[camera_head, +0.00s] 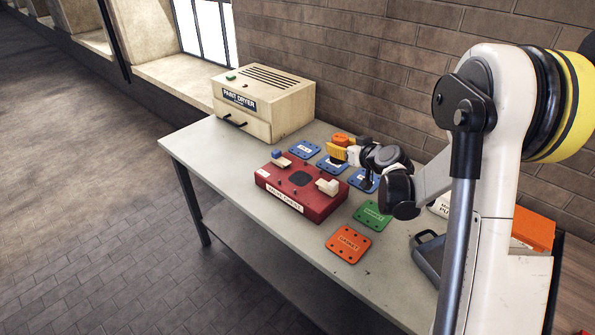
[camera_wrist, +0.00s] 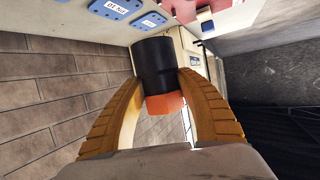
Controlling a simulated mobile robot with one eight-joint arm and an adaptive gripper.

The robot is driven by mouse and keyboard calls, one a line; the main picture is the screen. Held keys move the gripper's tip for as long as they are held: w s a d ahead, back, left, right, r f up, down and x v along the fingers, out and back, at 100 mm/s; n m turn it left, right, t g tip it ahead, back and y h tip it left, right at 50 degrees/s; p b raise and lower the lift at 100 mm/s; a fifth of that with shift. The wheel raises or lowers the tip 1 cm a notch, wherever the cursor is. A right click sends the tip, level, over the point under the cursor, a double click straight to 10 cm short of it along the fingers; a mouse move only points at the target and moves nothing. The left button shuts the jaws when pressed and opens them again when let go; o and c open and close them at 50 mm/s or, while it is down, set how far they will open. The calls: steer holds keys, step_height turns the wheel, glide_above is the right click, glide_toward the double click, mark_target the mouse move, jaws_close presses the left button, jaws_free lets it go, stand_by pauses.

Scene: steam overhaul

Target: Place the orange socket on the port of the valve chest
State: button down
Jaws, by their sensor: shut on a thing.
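The orange socket (camera_head: 341,139) is held in my gripper (camera_head: 347,148) above the far side of the table. In the wrist view it shows as a black cylinder (camera_wrist: 154,62) with an orange part (camera_wrist: 164,104), between the two yellow fingers of my gripper (camera_wrist: 155,85). The red valve chest (camera_head: 322,209) sits on the table, in front of and to the left of my gripper. A dark square (camera_head: 301,178) lies in the middle of its top, apart from the socket; I cannot tell for sure that it is the port.
A white block (camera_head: 327,186) and a blue-topped block (camera_head: 279,158) stand on the chest. Blue plates (camera_head: 304,149), a green plate (camera_head: 371,215) and an orange plate (camera_head: 349,243) lie around it. A paint dryer (camera_head: 262,103) stands at the back left. The table's front left (camera_head: 222,170) is clear.

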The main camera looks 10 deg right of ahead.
steer(key=a+f+b, duration=0.1)
steer(key=a+f, duration=0.1)
steer(key=a, duration=0.1)
steer(key=w+a+f+b, duration=0.1)
steer(key=a+f, duration=0.1)
steer(key=a, duration=0.1)
steer(key=w+a+f+b, duration=0.1)
steer(key=a+f, duration=0.1)
steer(key=a, duration=0.1)
steer(key=shift+w, duration=0.2)
step_height(320, 180, down, 4)
steer(key=shift+w+a+f+b, duration=0.1)
steer(key=shift+b, duration=1.05)
steer(key=shift+r, duration=0.2)
steer(key=shift+f, duration=0.1)
steer(key=c, duration=1.3)
jaws_free()
steer(key=shift+f, duration=0.15)
steer(key=o, duration=0.4)
steer(key=shift+o, duration=0.2)
steer(key=shift+r, duration=0.25)
